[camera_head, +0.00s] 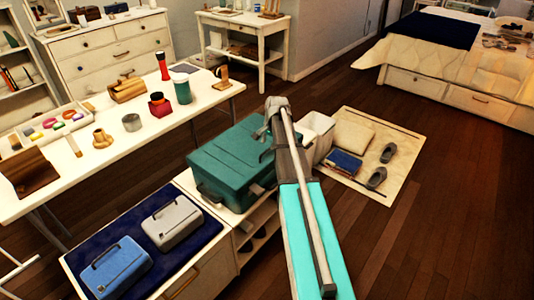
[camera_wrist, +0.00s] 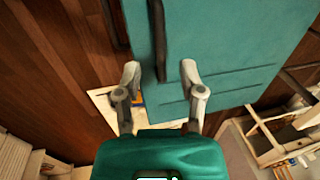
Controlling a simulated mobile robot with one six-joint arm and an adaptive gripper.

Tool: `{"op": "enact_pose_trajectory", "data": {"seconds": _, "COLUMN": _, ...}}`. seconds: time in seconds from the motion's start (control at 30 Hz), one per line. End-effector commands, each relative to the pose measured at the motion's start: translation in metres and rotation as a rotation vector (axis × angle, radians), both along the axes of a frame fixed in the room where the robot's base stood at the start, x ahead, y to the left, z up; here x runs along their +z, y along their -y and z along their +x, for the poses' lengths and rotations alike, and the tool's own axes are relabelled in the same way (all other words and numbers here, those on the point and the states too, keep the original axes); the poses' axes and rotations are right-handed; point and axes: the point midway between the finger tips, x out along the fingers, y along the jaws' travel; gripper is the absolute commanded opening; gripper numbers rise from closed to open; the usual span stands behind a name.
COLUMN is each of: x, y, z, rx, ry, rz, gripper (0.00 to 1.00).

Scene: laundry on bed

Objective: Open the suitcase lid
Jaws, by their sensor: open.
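The dark green suitcase (camera_head: 228,158) lies flat with its lid shut in the head view. It sits on a low white bench beside the long table. My arm reaches in from the bottom and ends near the suitcase's far right corner; the fingertips cannot be made out there. In the wrist view my gripper (camera_wrist: 159,70) is open, its two grey fingers apart and nothing between them. A broad teal surface with a dark bar lies beyond the fingers in that view; I cannot tell whether it is the suitcase. Contact with the lid cannot be seen.
A blue case (camera_head: 117,268) and a grey case (camera_head: 172,222) lie on the dark blue cloth at front left. The table (camera_head: 100,175) holds bottles, cups and wooden items. A beige mat (camera_head: 398,150) with shoes and books lies right. Wood floor (camera_head: 440,240) is clear at right.

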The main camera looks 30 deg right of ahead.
Motion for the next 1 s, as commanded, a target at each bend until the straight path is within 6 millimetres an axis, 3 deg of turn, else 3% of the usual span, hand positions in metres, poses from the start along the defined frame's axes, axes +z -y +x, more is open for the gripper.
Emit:
{"op": "enact_pose_trajectory", "data": {"seconds": 0.4, "x": -0.032, "y": -0.002, "z": 0.006, "rx": 0.000, "ry": 0.000, "rz": 0.000, "gripper": 0.51}}
{"op": "enact_pose_trajectory", "data": {"seconds": 1.0, "x": -0.037, "y": -0.003, "z": 0.007, "rx": 0.000, "ry": 0.000, "rz": 0.000, "gripper": 0.49}}
